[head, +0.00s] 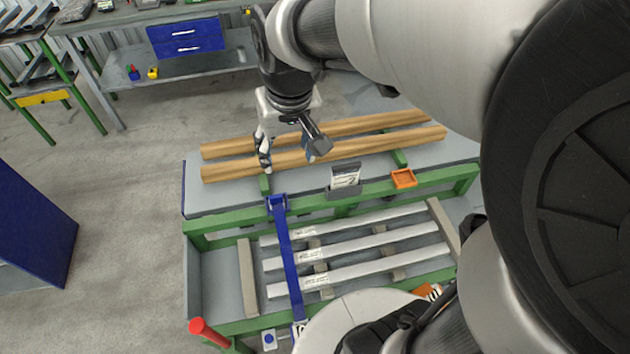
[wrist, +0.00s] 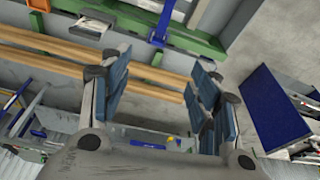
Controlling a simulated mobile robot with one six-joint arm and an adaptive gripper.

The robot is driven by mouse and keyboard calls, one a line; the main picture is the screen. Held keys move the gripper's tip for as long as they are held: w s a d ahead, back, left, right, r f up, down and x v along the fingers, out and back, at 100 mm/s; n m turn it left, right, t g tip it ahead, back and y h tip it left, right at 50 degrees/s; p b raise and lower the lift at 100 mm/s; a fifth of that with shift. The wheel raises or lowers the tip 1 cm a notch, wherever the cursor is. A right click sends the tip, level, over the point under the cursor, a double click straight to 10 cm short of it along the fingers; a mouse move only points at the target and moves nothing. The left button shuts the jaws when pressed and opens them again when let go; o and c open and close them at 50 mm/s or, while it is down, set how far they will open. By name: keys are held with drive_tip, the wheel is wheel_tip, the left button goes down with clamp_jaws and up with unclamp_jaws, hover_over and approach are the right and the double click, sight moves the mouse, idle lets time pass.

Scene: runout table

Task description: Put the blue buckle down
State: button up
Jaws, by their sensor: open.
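The blue buckle (head: 277,202) rests on the green rail at the table's near edge, with a blue strap (head: 288,255) running from it toward the front across the light metal bars. In the wrist view the buckle (wrist: 158,40) shows at the top, past the fingers. My gripper (head: 292,150) is open with nothing between its fingers. It is above the wooden beams, beyond the buckle and apart from it. Both fingers show wide apart in the wrist view (wrist: 162,88).
Two wooden beams (head: 225,170) lie across the grey table. An orange tray (head: 403,178) and a grey holder with a card (head: 345,178) sit along the rail, right of the buckle. A red post end (head: 207,331) stands at front left. A blue cabinet (head: 32,235) stands at left.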

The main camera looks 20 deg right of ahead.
drive_tip(key=s+r+n+t, duration=0.1)
drive_tip(key=s+r, duration=0.1)
drive_tip(key=s, duration=1.4)
drive_tip(key=shift+t, duration=0.4)
